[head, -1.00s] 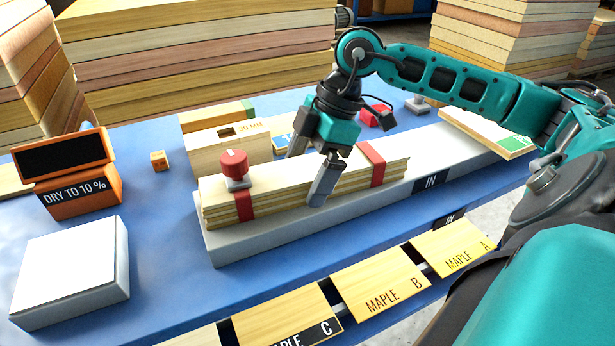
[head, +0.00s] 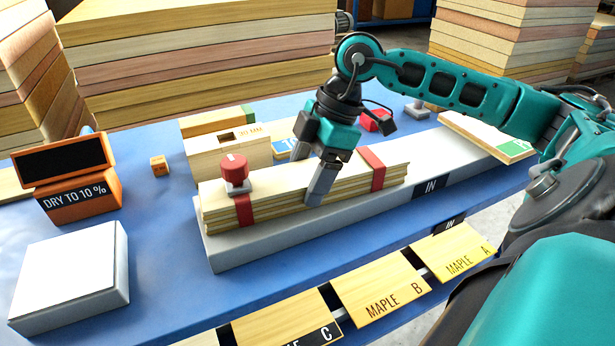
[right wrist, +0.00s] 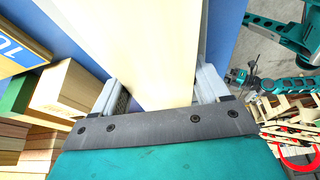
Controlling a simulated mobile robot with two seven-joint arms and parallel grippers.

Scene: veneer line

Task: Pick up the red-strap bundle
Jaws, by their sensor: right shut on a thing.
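The red-strap bundle (head: 285,196) is a stack of pale veneer sheets with two red straps, lying along the grey IN platform (head: 400,193). A red-topped knob on a grey foot (head: 235,172) stands on its left end. My right gripper (head: 308,180) straddles the bundle between the straps and is shut on it, one finger on the near side and one mostly hidden on the far side. The right wrist view shows the pale top of the bundle (right wrist: 150,50) between the two fingers (right wrist: 160,95). My left gripper is not in view.
A wooden box (head: 228,150) stands close behind the bundle. An orange DRY TO 10 % display (head: 75,180) and a white-topped block (head: 70,270) are at left. Maple boards (head: 380,290) line the front edge. Tall veneer stacks (head: 200,50) stand behind.

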